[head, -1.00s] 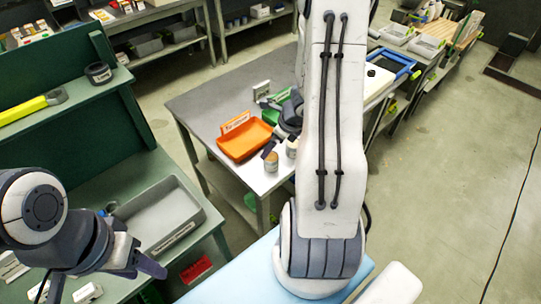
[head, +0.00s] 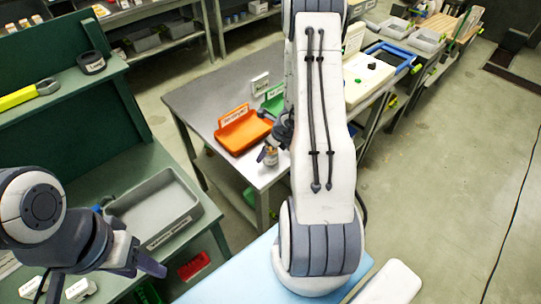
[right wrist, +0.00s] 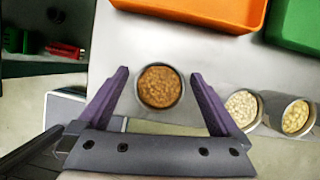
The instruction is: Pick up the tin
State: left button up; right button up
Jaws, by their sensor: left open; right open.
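A small round tin with brown contents (right wrist: 160,86) stands on the grey metal table in the right wrist view, seen from above. My right gripper (right wrist: 159,76) is open, with one purple finger on each side of this tin and gaps showing between. In the head view the tin (head: 271,159) is at the table's near edge, partly hidden by the right gripper. My left gripper (head: 97,281) is open and empty at the lower left, by the green bench.
An orange tray (head: 243,130) lies just behind the tin, with a green tray (head: 274,101) beyond it. The green bench holds a grey bin (head: 155,212). The metal table's left part (head: 200,98) is clear. My right arm hides the table's right side.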

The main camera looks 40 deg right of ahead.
jog(key=c, duration=1.4)
